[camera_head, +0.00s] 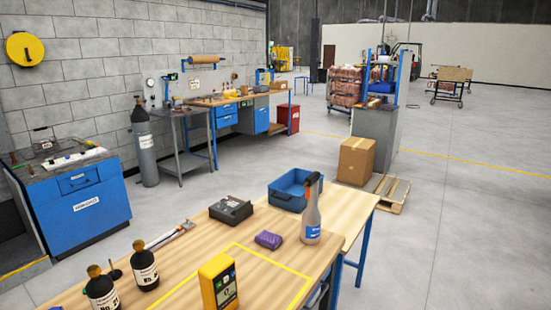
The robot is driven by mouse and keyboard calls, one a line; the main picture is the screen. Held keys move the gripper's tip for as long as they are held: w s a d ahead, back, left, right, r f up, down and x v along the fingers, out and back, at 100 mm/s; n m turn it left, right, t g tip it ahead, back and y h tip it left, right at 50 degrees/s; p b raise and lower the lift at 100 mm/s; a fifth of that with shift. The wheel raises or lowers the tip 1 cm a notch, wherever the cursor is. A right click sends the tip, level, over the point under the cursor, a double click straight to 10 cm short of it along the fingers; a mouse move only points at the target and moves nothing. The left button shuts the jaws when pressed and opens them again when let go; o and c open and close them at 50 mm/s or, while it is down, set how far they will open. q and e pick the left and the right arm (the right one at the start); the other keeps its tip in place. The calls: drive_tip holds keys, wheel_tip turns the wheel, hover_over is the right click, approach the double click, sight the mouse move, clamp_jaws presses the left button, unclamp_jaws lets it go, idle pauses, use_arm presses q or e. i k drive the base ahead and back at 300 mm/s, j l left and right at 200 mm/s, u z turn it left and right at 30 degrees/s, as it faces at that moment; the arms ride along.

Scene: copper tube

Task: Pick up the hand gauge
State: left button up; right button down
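A yellow handheld device with a dark front and a small display (219,283) stands upright near the front edge of the wooden table (185,271). It looks like the hand gauge. It is beside a yellow taped outline on the tabletop, and its lower end is close to the bottom of the picture. Neither of my grippers shows in the head view.
Two dark bottles (146,266) stand left of the device. A dark box (231,209), a purple item (268,240), a blue bin (293,190) and a spray bottle (311,219) stand further back. The tabletop between the device and the purple item is clear.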

sight(226, 297)
drive_tip(key=k+l, duration=0.2)
drive_tip(key=k, duration=0.2)
drive_tip(key=k+l, duration=0.45)
drive_tip(key=k, duration=0.3)
